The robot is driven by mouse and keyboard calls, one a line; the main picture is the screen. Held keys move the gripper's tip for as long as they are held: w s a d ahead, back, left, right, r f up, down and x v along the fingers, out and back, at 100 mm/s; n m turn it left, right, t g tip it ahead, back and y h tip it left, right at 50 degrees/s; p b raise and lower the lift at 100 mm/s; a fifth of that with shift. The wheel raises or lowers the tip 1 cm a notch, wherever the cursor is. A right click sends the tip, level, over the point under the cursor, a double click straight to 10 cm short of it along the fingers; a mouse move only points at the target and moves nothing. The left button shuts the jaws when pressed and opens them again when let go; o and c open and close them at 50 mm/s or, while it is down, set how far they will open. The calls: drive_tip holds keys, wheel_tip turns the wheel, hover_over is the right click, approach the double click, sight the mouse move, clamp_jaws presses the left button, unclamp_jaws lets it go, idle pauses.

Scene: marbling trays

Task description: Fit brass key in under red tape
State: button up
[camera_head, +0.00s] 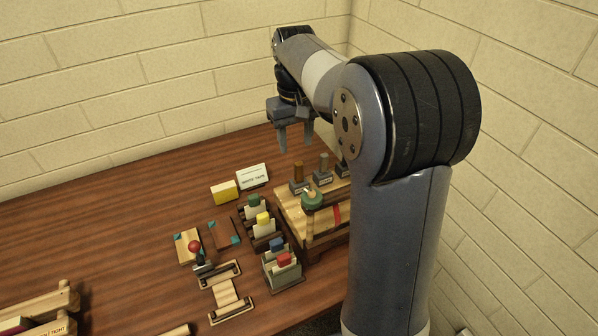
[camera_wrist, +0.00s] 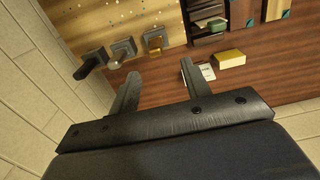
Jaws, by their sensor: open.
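Three upright pegs in grey bases stand at the back of a wooden board (camera_head: 292,212); the brass-coloured one (camera_head: 298,172), probably the brass key, is leftmost. In the wrist view the brass-coloured peg (camera_wrist: 155,40) is rightmost of the three. A red tape strip (camera_head: 337,213) crosses the board's front part; my arm hides the board's right side. The slot under the tape cannot be made out. My gripper (camera_head: 296,146) is open and empty, high above the table behind the pegs. In the wrist view its fingers (camera_wrist: 160,76) point towards the pegs, apart from them.
A grey peg (camera_head: 323,163) and a dark peg (camera_wrist: 90,62) stand beside the brass-coloured one. A yellow block (camera_head: 224,191), a white card (camera_head: 252,176) and card holders (camera_head: 283,268) lie left. The table's back left is clear.

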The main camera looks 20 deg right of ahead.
sight(299, 163)
wheel_tip(299, 163, down, 4)
drive_tip(key=shift+s+a, duration=0.1)
drive_tip(key=shift+s, duration=0.05)
drive_tip(key=shift+d+f+p, duration=0.25)
drive_tip(key=shift+f+p, duration=0.1)
drive_tip(key=shift+f, duration=1.15)
drive_tip(key=shift+d+f+p, duration=0.2)
drive_tip(key=shift+f+p, duration=0.15)
drive_tip(key=shift+f, duration=1.15)
drive_tip(key=shift+c, duration=0.4)
clamp_jaws()
